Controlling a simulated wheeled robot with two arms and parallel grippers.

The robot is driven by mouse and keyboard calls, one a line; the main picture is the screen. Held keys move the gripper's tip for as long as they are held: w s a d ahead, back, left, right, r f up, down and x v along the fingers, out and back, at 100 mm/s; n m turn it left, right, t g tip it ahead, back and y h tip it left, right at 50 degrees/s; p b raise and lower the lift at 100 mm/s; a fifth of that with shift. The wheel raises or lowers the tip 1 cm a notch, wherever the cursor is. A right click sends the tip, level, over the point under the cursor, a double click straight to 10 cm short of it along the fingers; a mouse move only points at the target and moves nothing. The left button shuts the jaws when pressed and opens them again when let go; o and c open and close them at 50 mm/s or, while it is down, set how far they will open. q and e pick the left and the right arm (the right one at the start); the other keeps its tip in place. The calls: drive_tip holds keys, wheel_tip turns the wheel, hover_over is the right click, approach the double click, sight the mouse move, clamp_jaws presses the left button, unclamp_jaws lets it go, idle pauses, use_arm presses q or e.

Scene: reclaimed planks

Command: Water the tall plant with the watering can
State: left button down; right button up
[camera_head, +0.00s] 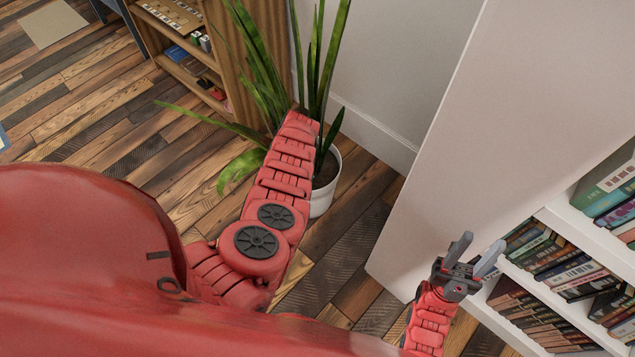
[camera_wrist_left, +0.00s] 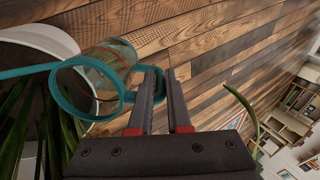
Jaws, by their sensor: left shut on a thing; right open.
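The tall plant (camera_head: 265,75) has long green leaves and stands in a white pot (camera_head: 322,203) on the floor. Pot (camera_wrist_left: 45,35) and leaves (camera_wrist_left: 18,125) also show at the left of the left wrist view. The watering can (camera_wrist_left: 108,62), clear with teal rim and handle, is beside the pot in that view; its thin teal spout points left across the pot. My left gripper (camera_wrist_left: 160,80) is shut on its handle. The head view hides the can and left gripper behind my arm; I cannot tell the can's tilt. My right gripper (camera_head: 470,255) is open and empty.
A white bookshelf (camera_head: 555,225) full of books stands at the right, close to my right gripper. A wooden shelf (camera_head: 170,50) is behind the plant to the left. A pale wall (camera_head: 385,65) is behind the pot.

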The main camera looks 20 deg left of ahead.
use_arm(q)
drive_tip(key=shift+w+d+f+b, duration=0.15)
drive_tip(key=shift+w+b, duration=0.15)
drive_tip(key=shift+b, duration=0.5)
drive_tip(key=shift+r, duration=0.3)
drive_tip(key=shift+d, duration=0.1)
drive_tip(key=shift+f+b, duration=0.1)
drive_tip(key=shift+b, duration=0.2)
drive_tip(key=shift+w, duration=0.1)
drive_tip(key=shift+w+d+r+g+y+b, duration=0.25)
drive_tip(key=shift+d+g+y+b, duration=0.1)
drive_tip(key=shift+b, duration=1.1)
